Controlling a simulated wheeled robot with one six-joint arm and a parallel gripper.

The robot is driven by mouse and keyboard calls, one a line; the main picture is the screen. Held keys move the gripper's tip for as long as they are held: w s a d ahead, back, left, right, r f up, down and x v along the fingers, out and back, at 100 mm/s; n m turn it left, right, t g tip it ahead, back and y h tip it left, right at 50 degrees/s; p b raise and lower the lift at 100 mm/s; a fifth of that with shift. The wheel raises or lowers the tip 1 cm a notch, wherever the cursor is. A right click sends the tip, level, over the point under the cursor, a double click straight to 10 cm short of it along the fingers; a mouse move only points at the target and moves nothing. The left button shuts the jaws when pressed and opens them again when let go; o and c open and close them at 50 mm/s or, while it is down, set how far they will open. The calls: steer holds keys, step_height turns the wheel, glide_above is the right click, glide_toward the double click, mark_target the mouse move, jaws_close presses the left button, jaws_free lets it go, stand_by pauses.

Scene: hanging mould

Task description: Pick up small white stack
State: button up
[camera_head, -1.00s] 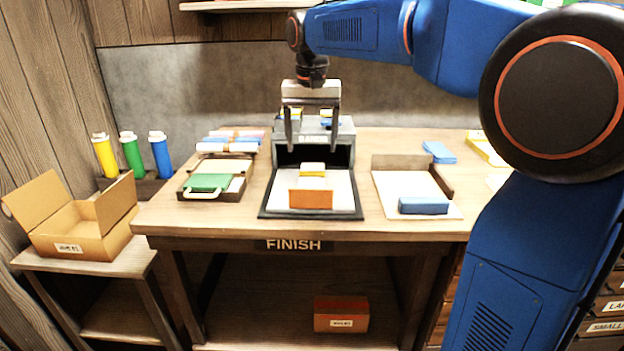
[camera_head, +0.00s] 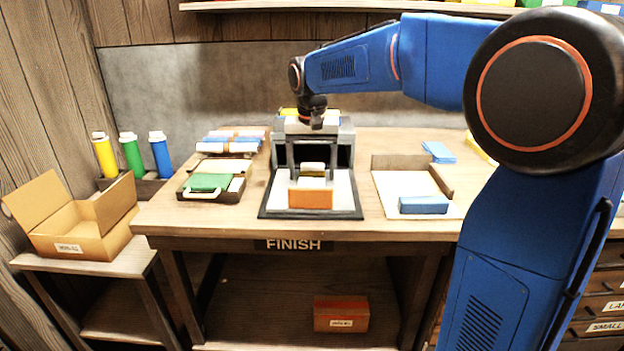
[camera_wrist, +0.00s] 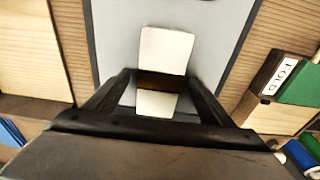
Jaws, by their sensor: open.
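A small pale stack (camera_head: 312,168) lies on the light pad of the press-like station (camera_head: 267,205) at the table's middle. My gripper (camera_head: 313,176) is open and points down, with one finger on each side of the small stack. I cannot tell whether the fingers touch it.
A green folder tray (camera_head: 208,187) lies to the left. A pale board (camera_head: 408,185) with a blue block (camera_head: 423,205) lies to the right. The dark station housing (camera_head: 345,140) stands close behind my gripper. An open cardboard box (camera_head: 75,235) sits at the far left.

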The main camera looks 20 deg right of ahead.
steer(key=c, duration=1.3)
steer(key=shift+r, duration=0.1)
